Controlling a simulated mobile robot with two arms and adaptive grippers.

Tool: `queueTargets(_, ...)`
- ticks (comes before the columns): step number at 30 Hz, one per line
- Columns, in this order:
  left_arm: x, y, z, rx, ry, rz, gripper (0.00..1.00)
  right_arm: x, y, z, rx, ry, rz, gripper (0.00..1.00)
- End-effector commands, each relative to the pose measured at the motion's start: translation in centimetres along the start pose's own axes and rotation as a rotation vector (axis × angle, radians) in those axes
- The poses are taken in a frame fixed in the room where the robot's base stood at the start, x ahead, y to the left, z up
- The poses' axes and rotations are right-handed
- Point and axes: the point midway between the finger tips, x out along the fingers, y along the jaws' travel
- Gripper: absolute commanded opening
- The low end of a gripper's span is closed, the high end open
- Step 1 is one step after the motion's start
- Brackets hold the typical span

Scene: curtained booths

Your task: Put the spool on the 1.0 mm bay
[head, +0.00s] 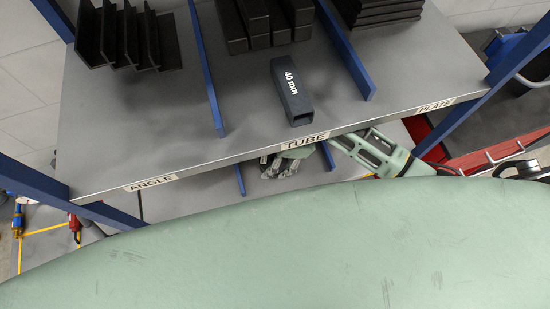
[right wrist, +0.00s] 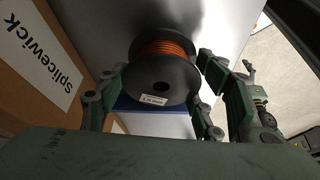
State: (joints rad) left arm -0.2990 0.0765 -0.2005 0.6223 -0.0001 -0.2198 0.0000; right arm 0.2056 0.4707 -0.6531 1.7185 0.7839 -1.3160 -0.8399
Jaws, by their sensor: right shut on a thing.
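In the head view my right gripper (head: 286,165) is partly hidden under the front edge of the upper shelf, below the TUBE label, and the spool is not visible there. I cannot see any bay marked 1.0 mm. My left gripper is not in view.
The upper grey shelf (head: 130,130) holds black angle, tube and plate stock between blue dividers (head: 205,70). A box marked splicewick (right wrist: 38,65) is left of the spool in the right wrist view.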

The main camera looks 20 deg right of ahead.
Motion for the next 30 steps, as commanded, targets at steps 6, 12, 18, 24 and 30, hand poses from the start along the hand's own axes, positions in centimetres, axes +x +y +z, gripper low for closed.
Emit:
queueTargets(6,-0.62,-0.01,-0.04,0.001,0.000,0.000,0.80,1.05,-0.38,0.43,0.001,0.000,-0.006,0.11)
queueTargets(12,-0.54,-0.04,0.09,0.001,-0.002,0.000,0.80,1.10,-0.40,0.48,0.001,-0.001,-0.006,0.11)
queueTargets(18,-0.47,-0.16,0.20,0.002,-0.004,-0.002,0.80,1.29,-0.49,0.67,0.002,-0.004,-0.008,0.71)
queueTargets(24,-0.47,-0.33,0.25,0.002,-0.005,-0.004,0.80,1.28,-0.49,0.67,0.002,-0.004,-0.008,0.80)
queueTargets(30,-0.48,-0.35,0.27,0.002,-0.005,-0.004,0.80,1.27,-0.49,0.67,0.002,-0.004,-0.008,0.80)
